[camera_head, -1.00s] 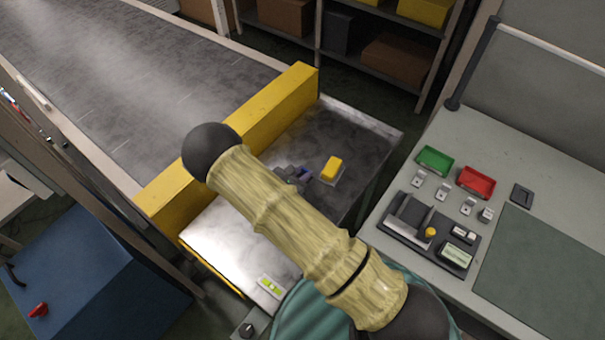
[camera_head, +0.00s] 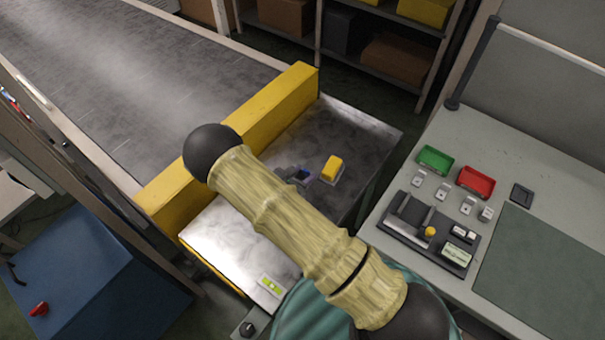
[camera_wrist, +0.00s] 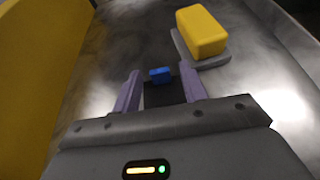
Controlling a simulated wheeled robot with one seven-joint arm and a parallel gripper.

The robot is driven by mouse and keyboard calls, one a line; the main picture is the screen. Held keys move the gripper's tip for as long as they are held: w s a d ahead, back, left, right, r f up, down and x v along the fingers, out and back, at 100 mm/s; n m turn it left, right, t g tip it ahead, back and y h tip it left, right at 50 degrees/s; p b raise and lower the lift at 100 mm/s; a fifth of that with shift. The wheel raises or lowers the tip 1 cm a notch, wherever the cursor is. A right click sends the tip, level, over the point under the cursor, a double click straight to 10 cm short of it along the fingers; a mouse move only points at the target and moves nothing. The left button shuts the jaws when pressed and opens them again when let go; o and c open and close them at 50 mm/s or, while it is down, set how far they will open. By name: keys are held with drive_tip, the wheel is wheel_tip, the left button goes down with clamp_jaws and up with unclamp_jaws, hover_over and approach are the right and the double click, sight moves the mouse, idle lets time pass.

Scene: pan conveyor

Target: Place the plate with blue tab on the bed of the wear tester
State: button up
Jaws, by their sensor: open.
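The plate with blue tab (camera_wrist: 163,95) is dark and lies on the grey metal surface past the conveyor's yellow bar. Its blue tab (camera_wrist: 160,73) shows between the fingertips in the wrist view, and a bit of blue (camera_head: 303,176) shows in the head view. My gripper (camera_wrist: 159,78) is open, with one purple finger on each side of the plate; contact cannot be told. My arm hides part of this area in the head view. A dark device with a yellow knob (camera_head: 430,232), apparently the wear tester, stands on the right bench.
A yellow block (camera_wrist: 203,31) on a grey plate lies just right of my gripper. The yellow bar (camera_head: 285,105) stands to the left. The bench also holds a green tray (camera_head: 435,159), a red tray (camera_head: 476,181) and several small metal pieces. A dark green mat (camera_head: 545,260) is clear.

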drive_tip(key=b+v, duration=0.1)
drive_tip(key=v, duration=1.1)
